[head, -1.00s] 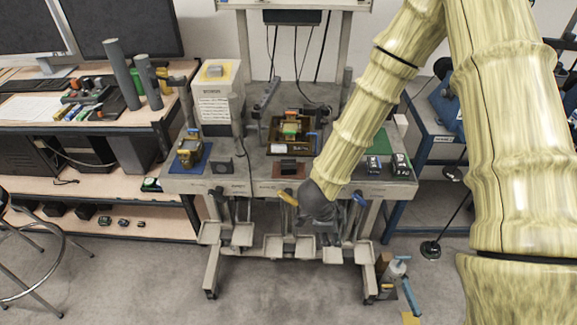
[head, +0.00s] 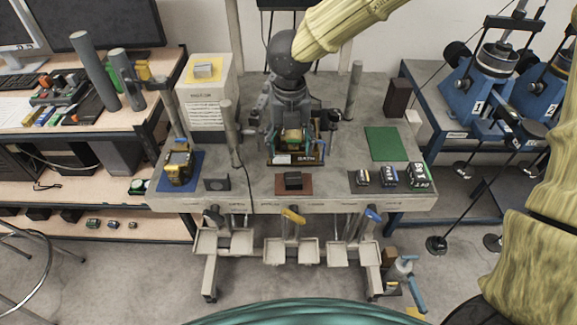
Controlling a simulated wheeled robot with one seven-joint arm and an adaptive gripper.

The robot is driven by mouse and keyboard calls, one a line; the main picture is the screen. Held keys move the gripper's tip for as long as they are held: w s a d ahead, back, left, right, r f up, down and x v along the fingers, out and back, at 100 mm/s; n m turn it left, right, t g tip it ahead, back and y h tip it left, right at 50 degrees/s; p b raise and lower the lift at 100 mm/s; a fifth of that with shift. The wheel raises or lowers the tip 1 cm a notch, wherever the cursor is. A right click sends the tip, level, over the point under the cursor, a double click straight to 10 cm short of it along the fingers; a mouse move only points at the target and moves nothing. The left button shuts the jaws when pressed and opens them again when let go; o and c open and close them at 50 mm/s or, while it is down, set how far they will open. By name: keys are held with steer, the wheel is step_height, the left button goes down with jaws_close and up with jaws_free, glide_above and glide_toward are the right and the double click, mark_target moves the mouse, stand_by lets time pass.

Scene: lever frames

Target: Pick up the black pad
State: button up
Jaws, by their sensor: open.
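Two small dark items could be the black pad. One is a black block (head: 293,181) on a reddish-brown mat (head: 280,190) at the bench's front middle. The other is a flat dark piece (head: 217,184) left of it, near the front edge. My gripper (head: 291,134) is open and points down over the dark tray in the bench's middle, behind the reddish-brown mat. It is apart from both dark items. Its fingertips partly hide a green and gold object (head: 292,145) in the tray; whether they touch it I cannot tell.
A yellow device (head: 179,165) stands on a blue mat at left. Several small boxes (head: 390,176) stand at front right, before a bare green mat (head: 386,144). Upright grey posts (head: 353,91) rise from the bench. Levers and pale pedals (head: 291,250) hang below its front edge.

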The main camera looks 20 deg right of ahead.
mark_target(293, 174)
steer(key=shift+s+f+p, duration=0.15)
steer(key=shift+s+f, duration=0.2)
steer(key=shift+f, duration=0.3)
steer(key=shift+s+f+p, duration=0.15)
steer(key=shift+s+f, duration=0.2)
steer(key=shift+f, duration=0.25)
steer(key=shift+w+d+f, duration=0.1)
steer(key=shift+w+f, duration=0.1)
steer(key=shift+f, duration=0.35)
steer(key=shift+w+f, duration=0.2)
steer(key=shift+f, duration=0.3)
steer(key=shift+w+f, duration=0.2)
steer(key=shift+f, duration=0.1)
steer(key=shift+s+d+f+p, duration=0.15)
steer(key=shift+s+f+p, duration=0.15)
steer(key=shift+p, duration=0.15)
steer(key=f, duration=0.2)
steer(key=f+p, duration=0.1)
steer(key=f, duration=0.1)
steer(key=shift+w+d, duration=0.2)
steer(key=shift+w, duration=0.05)
steer(key=shift+s+f, duration=0.1)
steer(key=shift+s, duration=0.05)
steer(key=shift+c, duration=0.2)
steer(key=c, duration=1.4)
